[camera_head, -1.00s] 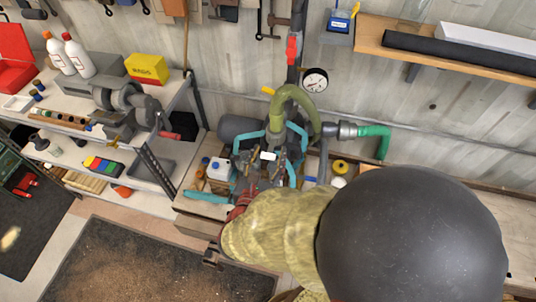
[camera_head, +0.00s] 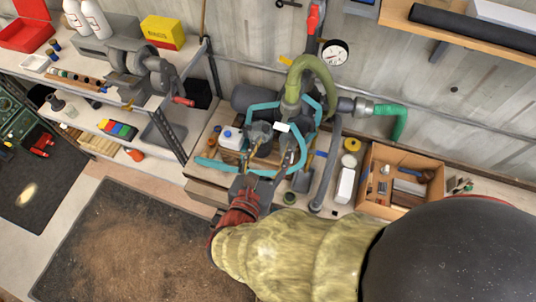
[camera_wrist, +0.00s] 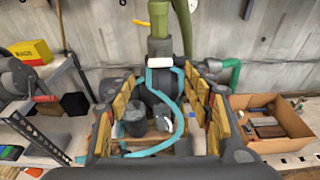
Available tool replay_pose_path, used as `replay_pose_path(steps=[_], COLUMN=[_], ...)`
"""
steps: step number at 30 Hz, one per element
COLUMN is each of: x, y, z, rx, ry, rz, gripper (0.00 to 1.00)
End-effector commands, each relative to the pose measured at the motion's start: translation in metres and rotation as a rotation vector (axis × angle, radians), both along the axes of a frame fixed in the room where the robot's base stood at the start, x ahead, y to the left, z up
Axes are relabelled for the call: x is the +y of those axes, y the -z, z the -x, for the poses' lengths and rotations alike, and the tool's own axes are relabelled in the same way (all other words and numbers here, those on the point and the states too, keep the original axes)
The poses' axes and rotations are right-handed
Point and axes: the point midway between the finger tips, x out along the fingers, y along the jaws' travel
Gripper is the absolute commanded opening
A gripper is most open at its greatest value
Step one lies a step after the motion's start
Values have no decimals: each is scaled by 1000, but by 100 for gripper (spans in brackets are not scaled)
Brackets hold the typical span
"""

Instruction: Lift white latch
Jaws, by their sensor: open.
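The white latch (camera_head: 282,127) is a small pale bar on the pump assembly, just below the green hose (camera_head: 308,75). In the wrist view the white latch (camera_wrist: 159,62) sits at the base of the green pipe (camera_wrist: 160,25), near the top centre. My gripper (camera_head: 273,153) points at the pump from the front, its fingers spread. In the wrist view my gripper (camera_wrist: 168,88) is open and empty between its yellow-padded fingers. The latch appears beyond the fingertips, within the gap between them. I see no contact with it; the exact distance is unclear.
Teal tubing (camera_head: 210,164) loops around the pump, close to my fingers. A wooden box (camera_head: 400,160) with tools is at the right. A shelf with a bench grinder (camera_head: 140,70) stands at the left. A gauge (camera_head: 334,53) and a wall shelf (camera_head: 470,45) are above.

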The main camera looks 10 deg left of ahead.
Motion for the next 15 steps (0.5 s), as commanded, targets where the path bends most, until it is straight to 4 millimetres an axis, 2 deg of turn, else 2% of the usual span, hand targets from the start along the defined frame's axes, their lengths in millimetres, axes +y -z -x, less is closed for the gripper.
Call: replay_pose_path(steps=[6, 15], x=[3, 2], y=[-5, -6], z=[20, 25], rx=[0, 0], ry=[-2, 0], rz=[1, 0], gripper=[52, 52])
